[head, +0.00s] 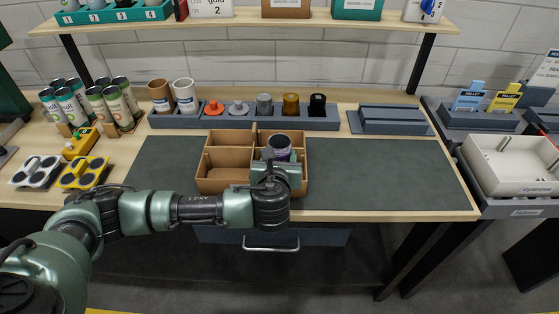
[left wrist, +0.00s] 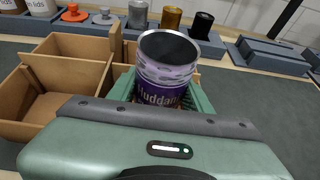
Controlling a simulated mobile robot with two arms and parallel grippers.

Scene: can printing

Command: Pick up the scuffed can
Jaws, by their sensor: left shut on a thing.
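The scuffed can (head: 279,143) is purple with a dark open top and pale scuff marks around its upper wall. It also shows in the left wrist view (left wrist: 166,75), upright, with part of a printed name readable. My left gripper (head: 281,166) is shut on it, with a green finger on each side of the can (left wrist: 168,92). The can is at the right part of the divided cardboard box (head: 226,185). I cannot tell whether it touches the box floor; its lower part is hidden by the gripper. My right gripper is in neither view.
Behind the box, a grey rack (head: 220,122) holds two cups and several coloured pieces. Several cans (head: 111,98) stand at the left, near a yellow device (head: 81,143). A white tray (head: 510,165) is at the right. The dark mat (head: 385,175) is clear right of the box.

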